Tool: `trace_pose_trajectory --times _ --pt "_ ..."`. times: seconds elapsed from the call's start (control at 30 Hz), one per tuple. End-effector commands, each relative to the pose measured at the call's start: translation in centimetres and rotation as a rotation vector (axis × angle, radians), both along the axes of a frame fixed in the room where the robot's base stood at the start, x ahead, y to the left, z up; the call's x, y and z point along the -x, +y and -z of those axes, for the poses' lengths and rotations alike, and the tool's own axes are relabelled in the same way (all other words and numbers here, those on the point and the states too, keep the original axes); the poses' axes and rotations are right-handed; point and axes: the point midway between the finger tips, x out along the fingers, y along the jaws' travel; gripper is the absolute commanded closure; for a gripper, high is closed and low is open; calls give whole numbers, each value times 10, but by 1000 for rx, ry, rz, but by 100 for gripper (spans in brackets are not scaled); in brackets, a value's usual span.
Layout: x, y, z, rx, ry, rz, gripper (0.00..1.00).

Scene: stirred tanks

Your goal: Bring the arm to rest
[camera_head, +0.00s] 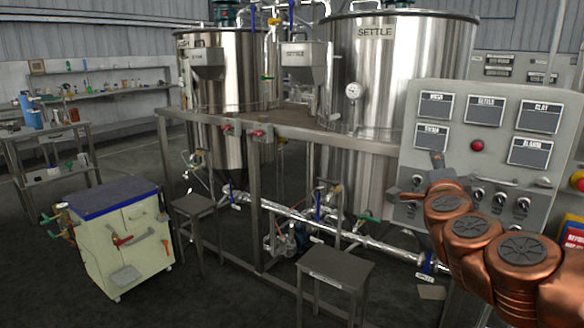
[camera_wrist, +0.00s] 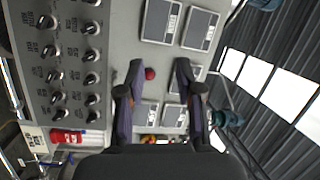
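My copper-coloured arm (camera_head: 490,235) reaches in from the lower right of the head view, in front of the grey control panel (camera_head: 408,150). My gripper (camera_head: 425,178) is at the panel's lower left part, small and partly hidden by the arm there. In the wrist view my gripper (camera_wrist: 157,72) shows two dark fingers spread apart with nothing between them. A red button (camera_wrist: 150,73) shows in the gap between the fingers. I cannot tell whether the fingertips touch the panel.
The panel carries several labelled plates (camera_head: 486,110) and rows of black knobs (camera_wrist: 92,28). Steel tanks (camera_head: 385,65) stand behind a metal frame (camera_head: 290,128). A blue-topped cabinet (camera_head: 125,240), a stool (camera_head: 195,206) and a low table (camera_head: 335,266) stand on the floor. Open floor lies at the lower left.

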Motion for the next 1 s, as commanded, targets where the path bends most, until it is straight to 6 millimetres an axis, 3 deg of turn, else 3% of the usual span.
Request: trace_pose_trajectory --times 0.1,0.27,0.4,0.5,0.73,0.87,1.0 --pt "-5 60 5 106 70 -183 65" --pt "3 132 30 246 191 -412 65" --pt "23 186 67 365 326 -600 65" --pt "45 215 99 446 437 -724 65" --pt "114 249 180 610 737 -973 65" --pt "164 249 222 678 931 -1093 65" --pt "223 235 261 728 1160 -1198 65"
